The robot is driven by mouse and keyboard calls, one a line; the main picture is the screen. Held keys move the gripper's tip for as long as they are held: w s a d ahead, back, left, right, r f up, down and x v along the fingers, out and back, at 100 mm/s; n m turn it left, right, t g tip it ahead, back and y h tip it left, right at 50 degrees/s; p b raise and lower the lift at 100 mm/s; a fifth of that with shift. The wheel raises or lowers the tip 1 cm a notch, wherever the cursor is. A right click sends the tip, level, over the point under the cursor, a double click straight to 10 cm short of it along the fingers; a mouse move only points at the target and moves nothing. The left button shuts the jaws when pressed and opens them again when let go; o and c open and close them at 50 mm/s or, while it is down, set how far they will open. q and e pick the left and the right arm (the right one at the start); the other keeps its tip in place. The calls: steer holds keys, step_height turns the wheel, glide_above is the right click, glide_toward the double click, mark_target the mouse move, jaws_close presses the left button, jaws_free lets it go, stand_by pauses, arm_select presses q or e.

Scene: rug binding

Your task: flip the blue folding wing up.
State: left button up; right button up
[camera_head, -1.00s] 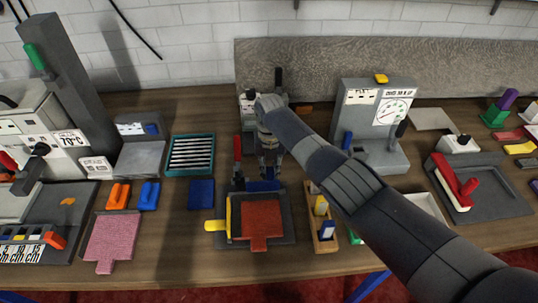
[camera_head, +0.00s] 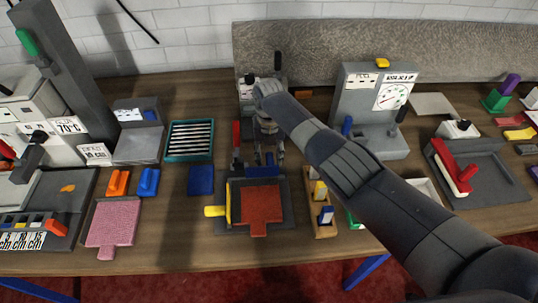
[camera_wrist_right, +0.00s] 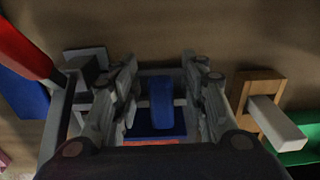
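The blue folding wing (camera_head: 262,172) lies along the back edge of a dark fixture (camera_head: 287,216), behind a rust-red piece (camera_head: 261,205). A yellow wing (camera_head: 215,211) sits at the fixture's left side. My right gripper (camera_head: 268,161) points down just behind and above the blue wing. In the right wrist view, its fingers (camera_wrist_right: 161,80) are apart, with the blue wing's upright tab (camera_wrist_right: 161,100) in the gap between them. I see space on both sides of the tab, and contact cannot be told. My left gripper is out of view.
A red-handled lever (camera_head: 236,138) stands close to the left of my right gripper. A wooden holder (camera_head: 322,216) with blocks is to the right. A blue pad (camera_head: 201,180) and a pink piece (camera_head: 112,222) lie to the left. A grey gauge machine (camera_head: 375,110) stands back right.

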step_height(320, 180, up, 12)
steer(key=shift+w, duration=0.15)
stand_by(0.3)
steer(key=shift+f, duration=0.1)
stand_by(0.3)
